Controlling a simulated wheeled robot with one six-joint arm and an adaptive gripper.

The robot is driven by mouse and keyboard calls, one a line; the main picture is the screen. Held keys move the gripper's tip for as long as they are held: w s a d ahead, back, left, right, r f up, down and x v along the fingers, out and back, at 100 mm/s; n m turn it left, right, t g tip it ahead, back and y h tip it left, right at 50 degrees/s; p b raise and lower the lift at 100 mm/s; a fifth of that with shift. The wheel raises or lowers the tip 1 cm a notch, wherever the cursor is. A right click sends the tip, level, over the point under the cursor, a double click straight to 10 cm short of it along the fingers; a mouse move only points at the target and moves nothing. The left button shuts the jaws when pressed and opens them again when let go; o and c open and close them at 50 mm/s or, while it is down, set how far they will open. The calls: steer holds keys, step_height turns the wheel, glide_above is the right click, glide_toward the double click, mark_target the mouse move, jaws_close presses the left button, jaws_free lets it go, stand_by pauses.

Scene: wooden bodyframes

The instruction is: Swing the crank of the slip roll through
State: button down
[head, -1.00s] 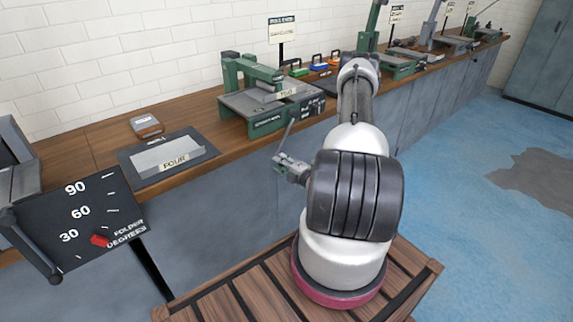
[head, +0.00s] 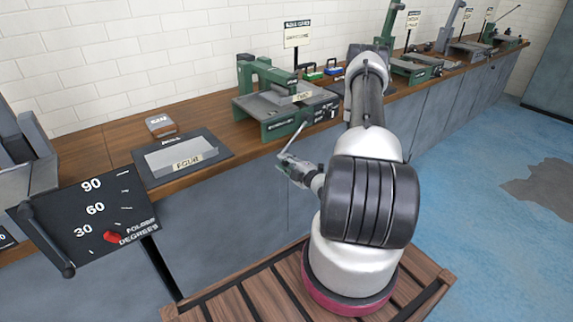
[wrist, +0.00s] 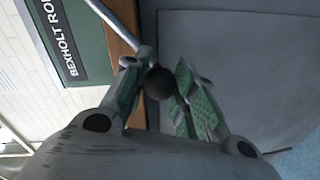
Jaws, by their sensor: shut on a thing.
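The slip roll (head: 284,119) is the green and grey machine on the wooden bench. In the wrist view its green side plate (wrist: 75,35) reads "BEXHOLT RO", with the rest cut off. Its thin grey crank (head: 294,141) hangs down and to the left in front of the bench edge. The crank rod (wrist: 118,27) also shows in the wrist view and ends in a dark ball knob (wrist: 159,83). My gripper (wrist: 160,88) has its green-padded fingers on both sides of this knob and is shut on it. In the head view my gripper (head: 284,163) is low, in front of the cabinet.
A folder dial panel (head: 90,222) with a red pointer stands at the left front. A dark tray (head: 222,146) and a small grey block (head: 161,125) lie on the bench. More machines (head: 412,68) line the bench to the right. The blue floor (head: 470,190) is open.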

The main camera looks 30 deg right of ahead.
steer(key=shift+a, duration=0.15)
steer(key=c, duration=1.1)
jaws_free()
steer(key=shift+r, duration=0.1)
steer(key=shift+s, duration=0.1)
steer(key=s, duration=0.7)
steer(key=shift+s+d+r, duration=0.1)
steer(key=shift+d+r, duration=0.3)
